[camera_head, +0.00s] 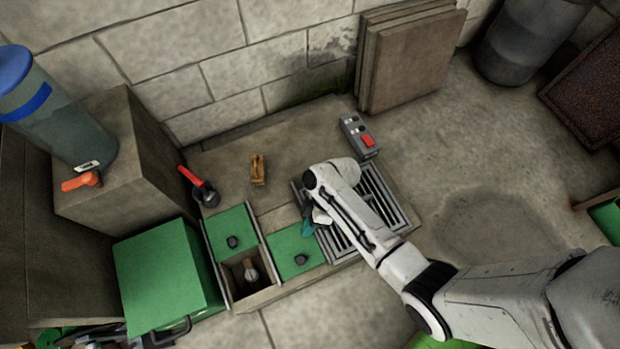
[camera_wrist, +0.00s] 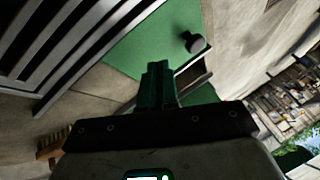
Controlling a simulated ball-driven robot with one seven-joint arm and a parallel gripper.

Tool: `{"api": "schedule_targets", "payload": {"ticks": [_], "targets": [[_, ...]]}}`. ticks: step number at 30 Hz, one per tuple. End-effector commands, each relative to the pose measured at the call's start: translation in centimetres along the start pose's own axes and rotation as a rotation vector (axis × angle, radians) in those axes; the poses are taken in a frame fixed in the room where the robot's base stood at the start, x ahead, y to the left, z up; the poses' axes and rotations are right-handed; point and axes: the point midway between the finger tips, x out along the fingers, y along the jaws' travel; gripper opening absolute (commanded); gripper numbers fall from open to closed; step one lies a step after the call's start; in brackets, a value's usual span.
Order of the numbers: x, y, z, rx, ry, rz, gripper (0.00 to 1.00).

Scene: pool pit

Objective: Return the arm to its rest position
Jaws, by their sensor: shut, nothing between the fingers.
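My gripper (camera_wrist: 160,85) is shut with nothing between its fingers. In the head view my white arm reaches from the lower right, and the gripper (camera_head: 308,226) hangs at its end, partly hidden by the wrist. It is over the left edge of the metal grate (camera_head: 385,195), close to a green lid with a dark knob (camera_head: 296,252). In the wrist view the fingers point toward a green panel (camera_wrist: 140,45) with a knob, and the grate bars (camera_wrist: 50,45) lie at the left.
A second green lid (camera_head: 232,228) sits beside an open compartment with a valve (camera_head: 250,272). A red-handled valve (camera_head: 203,190), a brown clip-like object (camera_head: 258,169) and a grey box with a red switch (camera_head: 360,138) stand behind. Floor at the right (camera_head: 500,190) is clear.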

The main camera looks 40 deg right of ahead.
Motion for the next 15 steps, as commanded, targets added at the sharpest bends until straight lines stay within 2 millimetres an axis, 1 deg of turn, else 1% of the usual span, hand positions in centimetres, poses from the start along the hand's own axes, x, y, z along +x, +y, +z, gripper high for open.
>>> {"api": "schedule_targets", "payload": {"ticks": [1,3,9,12,15], "targets": [[-1.2,-0.1,-0.2,0.001,0.001,0.001,0.0],[-2.5,-0.1,-0.2,0.001,0.002,0.004,0.0],[-5.9,0.0,-0.3,-0.001,0.002,0.004,0.0],[-7.2,0.0,-0.2,0.0,0.002,0.003,0.0],[-7.9,0.0,-0.1,-0.001,0.002,0.002,0.0]]}}
